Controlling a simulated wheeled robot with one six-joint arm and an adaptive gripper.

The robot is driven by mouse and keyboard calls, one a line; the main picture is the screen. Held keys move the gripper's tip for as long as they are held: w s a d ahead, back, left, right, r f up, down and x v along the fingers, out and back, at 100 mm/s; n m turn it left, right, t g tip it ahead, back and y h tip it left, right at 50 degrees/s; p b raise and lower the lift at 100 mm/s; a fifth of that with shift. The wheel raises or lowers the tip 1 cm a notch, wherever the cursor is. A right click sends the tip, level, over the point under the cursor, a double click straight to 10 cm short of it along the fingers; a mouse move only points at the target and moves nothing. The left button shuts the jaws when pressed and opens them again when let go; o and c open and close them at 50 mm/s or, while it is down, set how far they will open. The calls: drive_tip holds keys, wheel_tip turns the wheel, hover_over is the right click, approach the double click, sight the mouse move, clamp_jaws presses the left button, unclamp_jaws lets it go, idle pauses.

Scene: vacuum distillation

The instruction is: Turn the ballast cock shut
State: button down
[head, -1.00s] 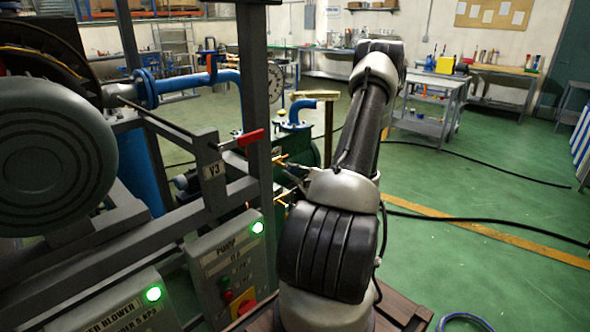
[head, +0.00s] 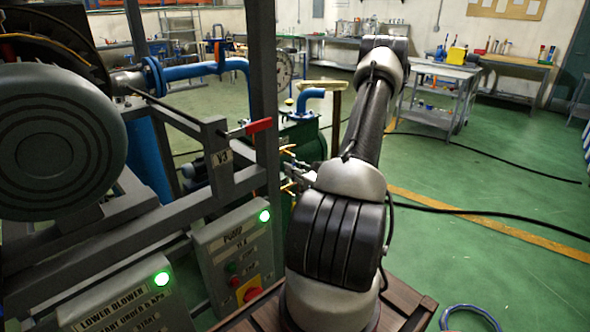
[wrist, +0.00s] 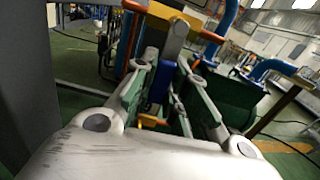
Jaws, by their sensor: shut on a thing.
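The ballast cock (wrist: 165,14) shows at the top of the wrist view as a yellow-orange lever with a grey body. In the head view small yellow-brass fittings (head: 288,187) stick out from the dark green pump (head: 305,140), beside my gripper (head: 291,170). I cannot tell from there which fitting is the cock. In the wrist view my gripper (wrist: 167,58) has its green-padded fingers pointing up at the lever, their tips close to its body. It is shut on the cock, with a gap between the finger bases. The exact contact is hard to make out.
A grey frame with a V3 label (head: 223,157) and a red-handled lever (head: 258,126) stands left of my arm. Lit control boxes (head: 235,255) stand below it. Green floor lies open at right, crossed by black cables (head: 470,211).

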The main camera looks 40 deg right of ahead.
drive_tip(key=shift+a+m, duration=0.15)
drive_tip(key=shift+m, duration=0.25)
drive_tip(key=c, duration=1.4)
unclamp_jaws()
drive_tip(key=s, duration=0.8)
drive_tip(key=s+d, duration=0.1)
drive_tip(key=s, duration=0.3)
drive_tip(key=shift+f, duration=0.1)
